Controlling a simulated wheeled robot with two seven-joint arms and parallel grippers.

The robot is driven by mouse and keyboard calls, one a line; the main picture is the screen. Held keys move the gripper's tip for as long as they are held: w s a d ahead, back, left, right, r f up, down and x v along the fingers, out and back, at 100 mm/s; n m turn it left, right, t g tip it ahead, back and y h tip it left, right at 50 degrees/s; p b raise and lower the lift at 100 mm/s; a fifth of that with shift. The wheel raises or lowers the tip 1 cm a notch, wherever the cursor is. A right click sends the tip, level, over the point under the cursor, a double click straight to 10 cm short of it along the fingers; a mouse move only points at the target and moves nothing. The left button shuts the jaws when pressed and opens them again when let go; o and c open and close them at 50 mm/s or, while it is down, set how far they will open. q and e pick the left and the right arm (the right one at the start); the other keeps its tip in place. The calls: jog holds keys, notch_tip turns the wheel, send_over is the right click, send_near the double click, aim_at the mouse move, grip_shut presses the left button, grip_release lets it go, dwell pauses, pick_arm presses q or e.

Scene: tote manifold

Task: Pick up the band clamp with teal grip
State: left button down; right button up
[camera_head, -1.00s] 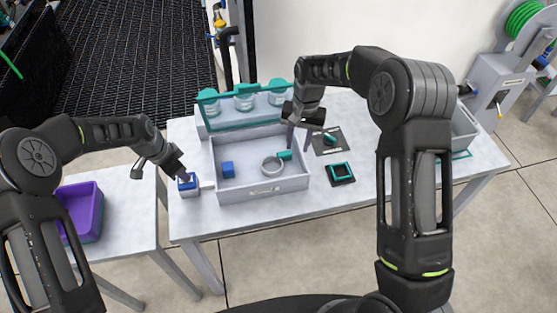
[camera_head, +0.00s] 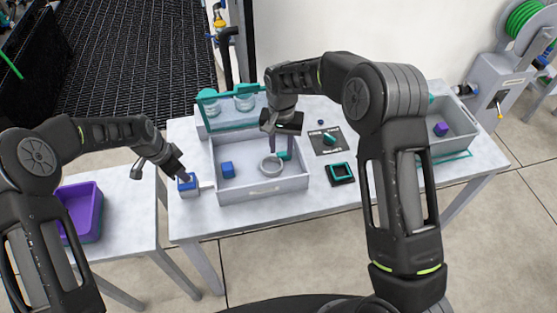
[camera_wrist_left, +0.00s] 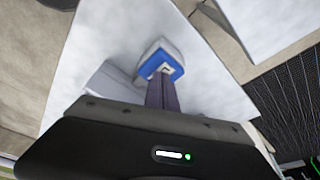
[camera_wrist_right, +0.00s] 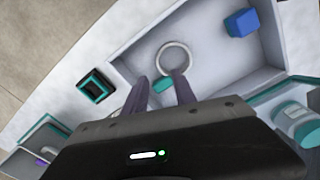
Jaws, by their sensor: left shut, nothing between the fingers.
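The band clamp, a light grey ring (camera_head: 271,165) with a teal grip (camera_head: 285,155), lies in the grey tote (camera_head: 262,190). In the right wrist view the ring (camera_wrist_right: 174,57) lies beyond the fingertips, and the teal grip (camera_wrist_right: 163,86) shows between the fingers. My right gripper (camera_head: 278,147) is open and empty, pointing down over the tote beside the clamp. Its exact height over the grip is hard to tell. My left gripper (camera_head: 185,178) is shut and empty at the top of a blue-and-white block (camera_head: 189,189) left of the tote; the fingertips (camera_wrist_left: 161,76) are close to it.
A blue cube (camera_head: 228,169) sits in the tote's left part. A teal rack with jars (camera_head: 244,101) stands behind the tote. A black-and-teal square fixture (camera_head: 341,173) and a dark plate (camera_head: 327,141) lie to the right. A purple bin (camera_head: 82,210) stands at far left.

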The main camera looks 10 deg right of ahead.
aim_at(281, 164)
jog(key=shift+f, duration=0.95)
notch_tip(281, 164, down, 5)
jog(key=shift+f, duration=0.15)
jog(key=shift+c, duration=0.2)
grip_shut()
dwell(0.5)
